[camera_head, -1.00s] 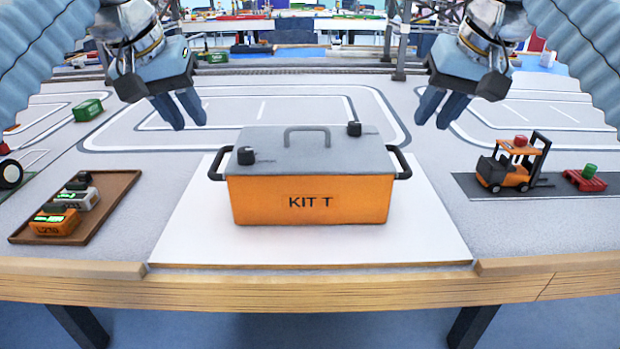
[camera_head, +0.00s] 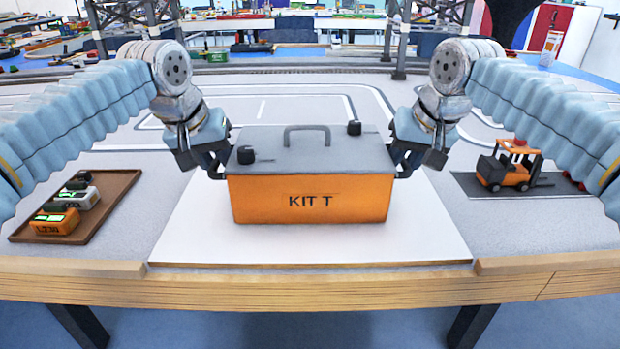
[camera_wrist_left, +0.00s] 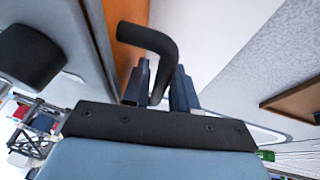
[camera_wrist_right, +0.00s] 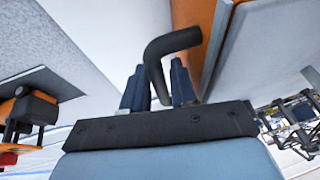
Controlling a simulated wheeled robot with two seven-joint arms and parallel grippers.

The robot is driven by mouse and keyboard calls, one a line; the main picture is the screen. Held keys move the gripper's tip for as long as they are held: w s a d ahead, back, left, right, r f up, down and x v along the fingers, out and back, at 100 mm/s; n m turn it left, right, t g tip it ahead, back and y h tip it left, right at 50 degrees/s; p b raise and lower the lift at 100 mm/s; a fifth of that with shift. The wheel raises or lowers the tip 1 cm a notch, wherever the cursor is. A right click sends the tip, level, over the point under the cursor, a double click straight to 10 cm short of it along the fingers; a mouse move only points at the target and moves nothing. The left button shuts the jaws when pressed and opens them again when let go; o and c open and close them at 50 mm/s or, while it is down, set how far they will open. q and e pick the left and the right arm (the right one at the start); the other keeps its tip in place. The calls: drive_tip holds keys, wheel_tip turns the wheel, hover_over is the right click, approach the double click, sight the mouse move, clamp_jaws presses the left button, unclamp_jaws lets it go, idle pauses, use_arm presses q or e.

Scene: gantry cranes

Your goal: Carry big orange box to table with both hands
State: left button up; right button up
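The big orange box (camera_head: 308,200), marked KIT T, has a grey lid (camera_head: 320,155) and stands level on a white board. My left gripper (camera_head: 215,163) is at its left side handle; that black handle (camera_wrist_left: 150,40) runs between the two fingers (camera_wrist_left: 160,88) in the left wrist view. My right gripper (camera_head: 403,163) is at the right side handle; that handle (camera_wrist_right: 172,42) passes between the fingers (camera_wrist_right: 156,85) in the right wrist view. I cannot tell whether the fingers press on the handles. The handles are mostly hidden by the grippers in the head view.
The white board (camera_head: 310,250) lies at the front edge of the table (camera_head: 330,290). A brown tray (camera_head: 95,220) with small devices is at left. A toy forklift (camera_head: 508,165) on a dark strip is at right. Crane frames (camera_head: 405,40) stand behind.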

use_arm(q)
drive_tip(key=shift+c, duration=0.3)
use_arm(e)
drive_tip(key=shift+c, duration=0.3)
use_arm(q)
clamp_jaws()
use_arm(e)
clamp_jaws()
use_arm(q)
drive_tip(key=shift+r, duration=0.1)
use_arm(e)
drive_tip(key=shift+r, duration=0.1)
idle(0.3)
